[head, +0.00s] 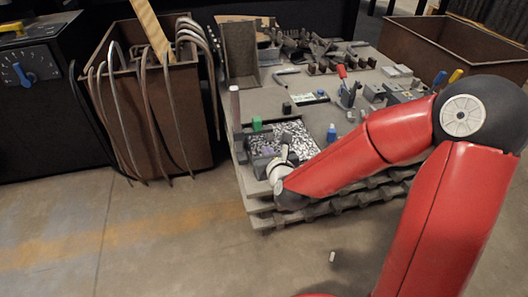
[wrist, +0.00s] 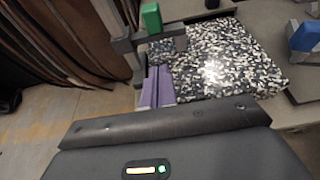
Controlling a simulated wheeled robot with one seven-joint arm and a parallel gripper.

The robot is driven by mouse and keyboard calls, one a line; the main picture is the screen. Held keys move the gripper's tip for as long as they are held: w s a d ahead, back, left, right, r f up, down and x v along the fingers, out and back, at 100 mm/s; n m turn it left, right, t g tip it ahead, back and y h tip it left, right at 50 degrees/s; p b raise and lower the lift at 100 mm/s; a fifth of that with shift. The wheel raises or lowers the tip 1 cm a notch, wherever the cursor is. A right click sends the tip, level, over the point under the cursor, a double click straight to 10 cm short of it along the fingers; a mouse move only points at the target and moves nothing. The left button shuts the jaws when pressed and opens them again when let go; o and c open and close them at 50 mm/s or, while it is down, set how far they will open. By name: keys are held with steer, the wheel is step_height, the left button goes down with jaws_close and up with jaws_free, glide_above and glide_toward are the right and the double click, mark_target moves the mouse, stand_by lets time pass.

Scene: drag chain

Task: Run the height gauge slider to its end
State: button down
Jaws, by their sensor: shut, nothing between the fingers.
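The height gauge's upright grey post (head: 236,108) stands at the left edge of the workbench; its lower part shows in the wrist view (wrist: 112,22). A green block (head: 256,124), apparently part of the gauge slider, sits by a grey bar and also shows in the wrist view (wrist: 151,17). My gripper (wrist: 158,78) has its two purple fingers side by side, shut and empty. In the head view my gripper (head: 268,150) is low at the gauge, over the left side of the speckled plate. Whether the fingertips touch the gauge, I cannot tell.
The speckled black-and-white plate (wrist: 225,62) lies right of the fingers. A blue object (head: 331,133) stands right of the plate. A brown bin (head: 185,95) with hanging hoses stands left of the bench. Tools and metal parts crowd the back of the bench.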

mark_target(260, 147)
steer(key=b+x, duration=0.1)
steer(key=x, duration=0.9)
steer(key=shift+r, duration=0.1)
